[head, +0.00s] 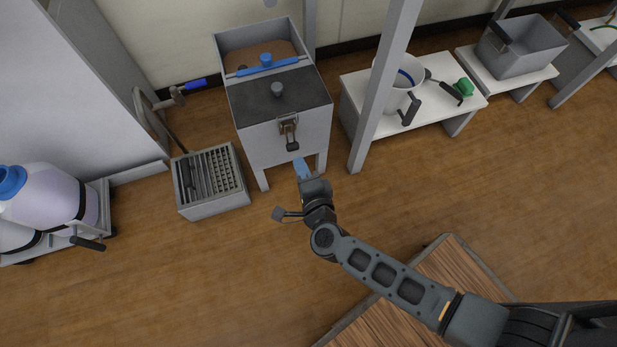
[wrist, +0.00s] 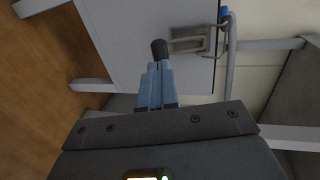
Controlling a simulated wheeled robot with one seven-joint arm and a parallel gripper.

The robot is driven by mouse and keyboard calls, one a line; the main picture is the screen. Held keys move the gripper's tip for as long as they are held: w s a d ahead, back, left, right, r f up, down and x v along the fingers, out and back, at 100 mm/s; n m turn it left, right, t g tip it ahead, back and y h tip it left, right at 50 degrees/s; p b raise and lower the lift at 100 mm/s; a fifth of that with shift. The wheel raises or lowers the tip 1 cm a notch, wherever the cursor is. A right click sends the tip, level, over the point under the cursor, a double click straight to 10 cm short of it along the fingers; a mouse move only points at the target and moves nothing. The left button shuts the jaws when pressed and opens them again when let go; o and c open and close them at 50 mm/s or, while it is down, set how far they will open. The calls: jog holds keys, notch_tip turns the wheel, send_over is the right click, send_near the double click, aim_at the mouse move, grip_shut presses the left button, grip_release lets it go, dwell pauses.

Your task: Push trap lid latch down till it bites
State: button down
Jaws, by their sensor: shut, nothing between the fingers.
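The trap (head: 262,147) is a grey box on legs with a dark lid (head: 255,98) that has a grey round knob. The lid latch (head: 288,128) sits on the upper front face, with a metal plate and a dark-tipped lever (head: 292,146) pointing down. In the wrist view the latch plate (wrist: 188,41) and the black lever tip (wrist: 159,48) show just beyond my fingers. My gripper (head: 301,165) is shut and empty, its blue fingers just below the lever tip. The fingers also show in the wrist view (wrist: 155,72). I cannot tell whether they touch the tip.
A slotted grey crate (head: 213,207) stands on the floor left of the trap. A grey post (head: 378,95) rises on the right, by a white bench (head: 450,72) with a pot (head: 400,98). A wheeled trolley with bottles (head: 60,205) is far left. The floor before the trap is open.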

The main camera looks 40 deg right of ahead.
aim_at(294, 150)
jog(key=shift+b+x, duration=0.45)
jog(key=shift+x, duration=1.35)
jog(key=shift+w+d+f+b, duration=0.25)
jog(key=shift+w+f+b, duration=0.15)
jog(key=shift+w+f, duration=0.4)
